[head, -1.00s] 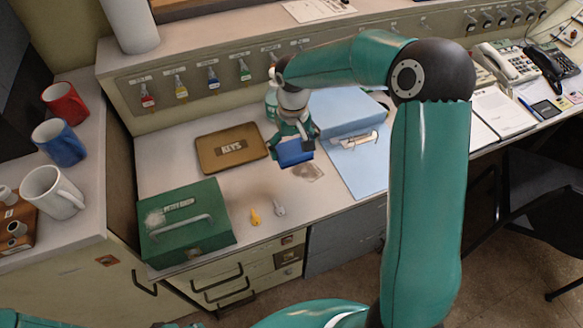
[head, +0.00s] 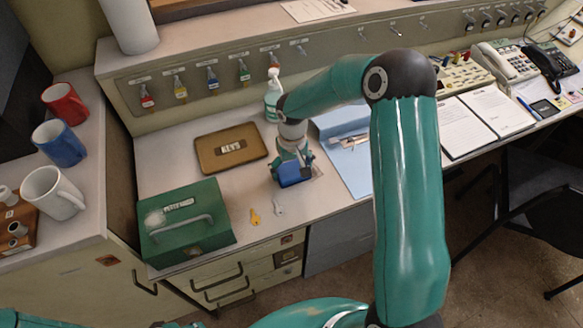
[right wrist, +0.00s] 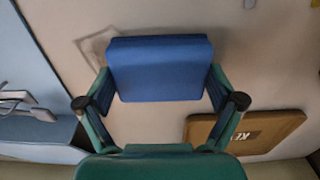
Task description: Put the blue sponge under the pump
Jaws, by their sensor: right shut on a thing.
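The blue sponge (head: 295,173) is a flat blue block between the fingers of my right gripper (head: 291,171). My right gripper is shut on it, with one finger at each short side in the right wrist view (right wrist: 160,70). The sponge is low over the pale desk; I cannot tell whether it touches. A translucent bottle with a white pump head (head: 273,96) stands behind the gripper, near the key panel, apart from the sponge. A pale square outline (right wrist: 97,45) lies on the desk partly under the sponge. My left gripper is not in view.
A brown KEYS tray (head: 205,165) lies left of the sponge. A green box with a handle (head: 200,242) is at the front left. A yellow key (head: 254,217) and a grey key (head: 278,207) lie in front. A blue folder (head: 357,178) is to the right.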

